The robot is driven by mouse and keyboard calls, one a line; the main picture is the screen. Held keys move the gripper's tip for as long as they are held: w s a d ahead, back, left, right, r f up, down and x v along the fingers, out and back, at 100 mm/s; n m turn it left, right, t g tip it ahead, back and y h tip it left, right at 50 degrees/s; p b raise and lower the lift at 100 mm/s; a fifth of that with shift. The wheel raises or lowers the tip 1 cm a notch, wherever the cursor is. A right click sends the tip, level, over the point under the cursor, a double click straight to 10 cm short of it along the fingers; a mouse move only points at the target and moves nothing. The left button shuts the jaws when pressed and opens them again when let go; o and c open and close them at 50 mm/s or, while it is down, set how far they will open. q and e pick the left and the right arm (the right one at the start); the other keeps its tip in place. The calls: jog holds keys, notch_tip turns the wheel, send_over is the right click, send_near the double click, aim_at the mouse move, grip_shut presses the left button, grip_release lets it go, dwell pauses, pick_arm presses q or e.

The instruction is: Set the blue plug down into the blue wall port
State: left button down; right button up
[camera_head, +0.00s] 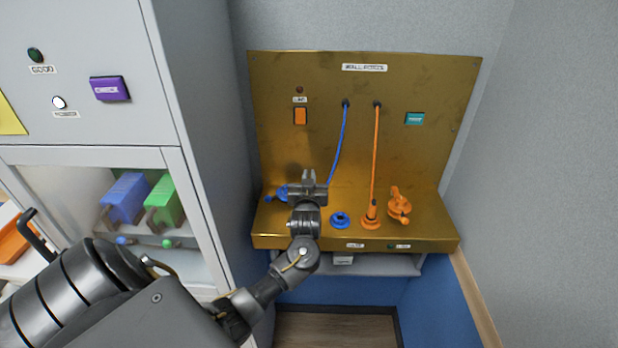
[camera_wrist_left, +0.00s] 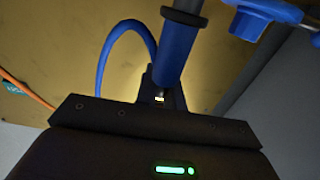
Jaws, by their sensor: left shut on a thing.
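My left gripper (camera_head: 308,178) is over the brass shelf, left of the blue wall port (camera_head: 340,220). It is shut on the blue plug, which the head view hides behind the gripper. In the left wrist view the blue plug (camera_wrist_left: 177,48) is a thick blue cylinder with a dark collar, held at the jaws (camera_wrist_left: 160,88). Its blue cable (camera_head: 338,145) runs from a hole in the brass panel down behind the gripper; it loops in the left wrist view (camera_wrist_left: 108,50). The blue port is a round ring on the shelf and looks empty. My right gripper is not in view.
An orange plug (camera_head: 370,212) with an orange cable (camera_head: 376,150) stands right of the blue port, beside an orange handle (camera_head: 399,205). A blue handle (camera_head: 280,194) sits left of my gripper. A grey cabinet (camera_head: 185,150) edges the left; a grey wall (camera_head: 540,160) the right.

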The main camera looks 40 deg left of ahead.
pick_arm(q)
jog(key=shift+r+p, duration=0.1)
jog(key=shift+p, duration=0.3)
dwell(0.8)
jog(key=shift+f+b, duration=0.65)
jog(key=shift+f, duration=0.5)
dwell(0.6)
jog(key=shift+s+d+f, duration=0.1)
jog(key=shift+s+f, duration=0.05)
jog(key=shift+f, duration=0.1)
dwell(0.5)
